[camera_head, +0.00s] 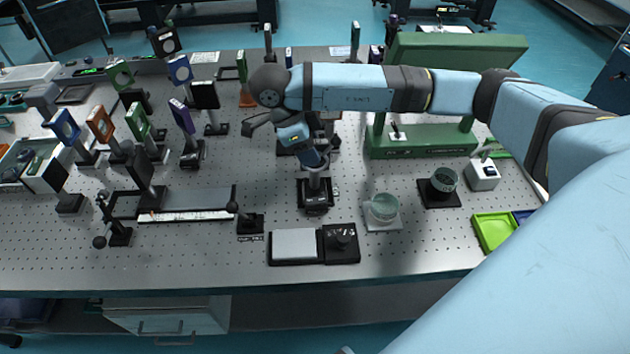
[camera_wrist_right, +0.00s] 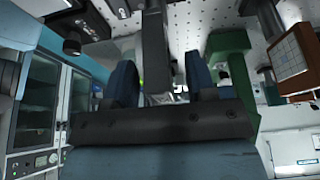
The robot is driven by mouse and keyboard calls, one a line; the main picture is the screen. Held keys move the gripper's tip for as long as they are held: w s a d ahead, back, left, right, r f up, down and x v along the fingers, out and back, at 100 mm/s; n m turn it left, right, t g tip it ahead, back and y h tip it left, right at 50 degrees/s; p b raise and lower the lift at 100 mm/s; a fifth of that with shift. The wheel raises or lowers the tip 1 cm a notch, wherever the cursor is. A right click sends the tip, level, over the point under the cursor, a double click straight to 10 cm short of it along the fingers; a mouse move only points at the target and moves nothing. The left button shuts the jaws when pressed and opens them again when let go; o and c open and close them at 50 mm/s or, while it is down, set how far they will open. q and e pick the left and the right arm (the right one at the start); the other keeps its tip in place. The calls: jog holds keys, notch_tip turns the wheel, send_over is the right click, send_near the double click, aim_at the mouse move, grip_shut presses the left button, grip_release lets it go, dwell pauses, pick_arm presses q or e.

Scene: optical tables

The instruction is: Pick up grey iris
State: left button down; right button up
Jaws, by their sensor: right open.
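My right gripper (camera_head: 314,160) hangs from the bent arm near the middle of the table, its dark blue fingers pointing down. Just below it stands a grey and black mount (camera_head: 316,188) on a black base, probably the grey iris; its top is partly hidden by the fingers. In the right wrist view the two fingers of the gripper (camera_wrist_right: 160,80) are apart, and a dark upright part (camera_wrist_right: 155,40) shows between them. I cannot tell whether they touch it. My left gripper is out of view.
Several coloured mounts stand at the left, including an orange one (camera_head: 101,124). A green frame (camera_head: 420,140) stands behind to the right. A flat grey-topped plate (camera_head: 294,244) and a pale green cup-like part (camera_head: 384,207) lie in front. The front left of the perforated table (camera_head: 180,255) is clear.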

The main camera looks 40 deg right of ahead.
jog(key=shift+s+d+f, duration=0.15)
jog(key=shift+d+f, duration=0.05)
jog(key=shift+f, duration=0.25)
grip_shut()
jog(key=shift+r, duration=0.15)
